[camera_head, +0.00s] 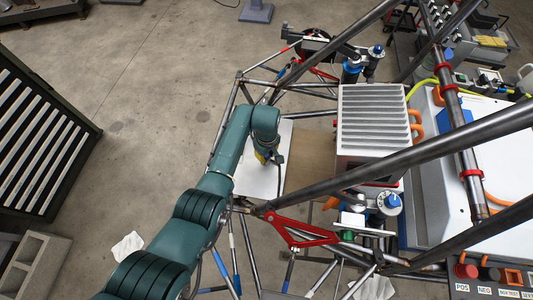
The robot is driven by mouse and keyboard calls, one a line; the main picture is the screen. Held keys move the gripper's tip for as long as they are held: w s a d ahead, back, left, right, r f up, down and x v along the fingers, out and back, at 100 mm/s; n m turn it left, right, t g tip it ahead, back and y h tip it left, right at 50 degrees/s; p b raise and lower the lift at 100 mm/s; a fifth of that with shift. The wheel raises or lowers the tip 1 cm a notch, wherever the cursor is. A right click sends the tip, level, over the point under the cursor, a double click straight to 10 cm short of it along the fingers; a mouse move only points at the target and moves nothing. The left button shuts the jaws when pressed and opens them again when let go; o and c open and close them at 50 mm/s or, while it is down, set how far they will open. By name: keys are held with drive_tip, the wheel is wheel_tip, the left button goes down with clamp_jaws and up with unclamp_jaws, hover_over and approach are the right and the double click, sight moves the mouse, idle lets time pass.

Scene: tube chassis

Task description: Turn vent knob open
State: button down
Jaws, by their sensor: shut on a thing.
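My gripper (268,158) points down at the end of my teal arm, over the white panel (262,182) inside the tube chassis. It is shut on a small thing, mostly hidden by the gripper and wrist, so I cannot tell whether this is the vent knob. A little yellow and blue shows at the gripper. Two blue-topped knobs show on the chassis: an upper one (378,49) behind the finned box, and a lower one (392,202) in front of it. Both are apart from my gripper. Neither can be identified as the vent knob.
The grey finned box (372,122) stands right of my gripper, beside a tan board (311,158). Dark chassis tubes (420,150) cross above the right side. A red bracket (300,232) lies below. Open concrete floor (130,100) is at the left.

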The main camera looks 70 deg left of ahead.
drive_tip(key=n, duration=0.3)
drive_tip(key=shift+f+n, duration=0.15)
drive_tip(key=shift+n, duration=2.05)
drive_tip(key=c, duration=0.8)
unclamp_jaws()
drive_tip(key=shift+w+a, duration=0.1)
drive_tip(key=shift+p, duration=0.3)
drive_tip(key=shift+r, duration=0.55)
wheel_tip(320, 180, up, 11)
drive_tip(key=shift+r, duration=0.1)
